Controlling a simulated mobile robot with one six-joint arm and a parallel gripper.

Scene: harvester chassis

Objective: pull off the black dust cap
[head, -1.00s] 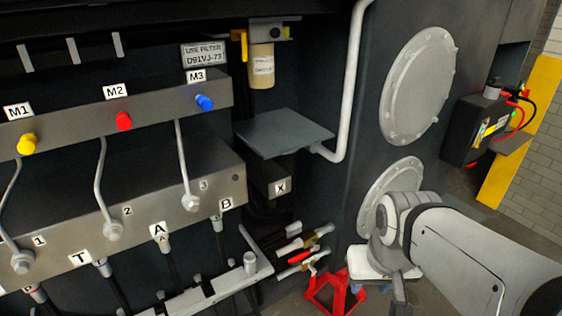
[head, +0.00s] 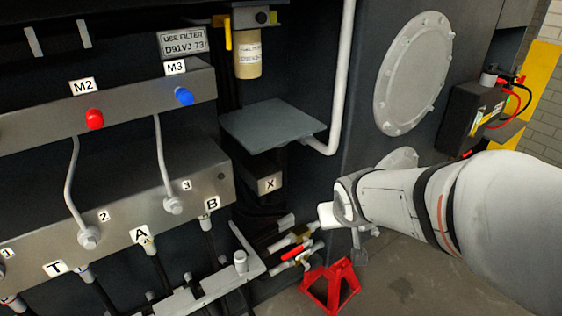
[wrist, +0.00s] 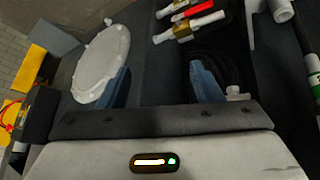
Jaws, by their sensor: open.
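I cannot single out the black dust cap with certainty. A group of pipe fittings with a red handle (head: 292,253) and brass parts sits low by the wall in the head view; the red-handled fitting also shows at the top of the wrist view (wrist: 196,12). A small black round part (head: 262,17) is on the filter head, and I cannot tell if it is a cap. My gripper (wrist: 162,80) is open and empty, with its bluish fingers apart in the wrist view. In the head view its end is right of the fittings, partly hidden by the wrist.
A manifold (head: 120,205) with hoses and labels fills the left. A grey shelf plate (head: 272,127) and white pipe (head: 343,80) are above the fittings. A red stand (head: 330,287) is on the floor below. A round cover (head: 412,72) is on the wall.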

